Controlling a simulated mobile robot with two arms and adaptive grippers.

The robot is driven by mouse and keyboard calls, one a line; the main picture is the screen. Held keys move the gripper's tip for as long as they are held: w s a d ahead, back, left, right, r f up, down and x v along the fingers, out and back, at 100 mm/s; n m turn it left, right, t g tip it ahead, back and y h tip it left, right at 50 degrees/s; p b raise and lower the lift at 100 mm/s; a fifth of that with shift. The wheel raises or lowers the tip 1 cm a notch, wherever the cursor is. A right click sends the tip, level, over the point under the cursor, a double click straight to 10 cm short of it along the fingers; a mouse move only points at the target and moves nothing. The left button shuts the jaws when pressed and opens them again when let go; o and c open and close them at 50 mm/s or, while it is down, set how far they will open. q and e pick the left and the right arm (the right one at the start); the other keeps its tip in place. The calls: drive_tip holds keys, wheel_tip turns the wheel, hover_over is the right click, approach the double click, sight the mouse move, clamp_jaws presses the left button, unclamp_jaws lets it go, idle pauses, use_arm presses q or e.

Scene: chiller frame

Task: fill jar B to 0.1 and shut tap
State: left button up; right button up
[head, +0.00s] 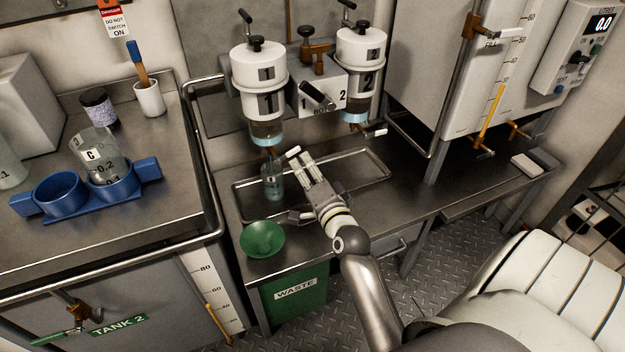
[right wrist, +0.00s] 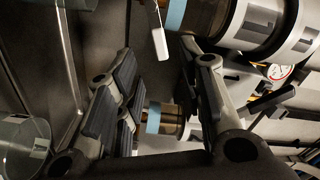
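A small clear jar (head: 272,182) stands in the metal tray under dispenser 1 (head: 258,88); I cannot read its letter. Dispenser 1 holds some amber and blue in its lower glass. Its white tap lever (head: 293,152) sticks out just beyond my right fingertips, and a white lever (right wrist: 158,32) shows in the right wrist view. My right gripper (head: 302,190) is open, beside the jar and below the lever. In the right wrist view its fingers (right wrist: 160,100) are apart, with nothing clearly held. My left gripper is out of view. Whether liquid flows is unclear.
Dispenser 2 (head: 358,75) stands right of dispenser 1. A green funnel (head: 262,239) sits above the waste bin (head: 295,297). Jar C (head: 98,153) stands in a blue holder (head: 40,205) on the left bench. A display (head: 601,22) reads 0.0. The tray's right part (head: 350,167) is clear.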

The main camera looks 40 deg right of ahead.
drive_tip(key=shift+v, duration=2.1)
idle(5.9)
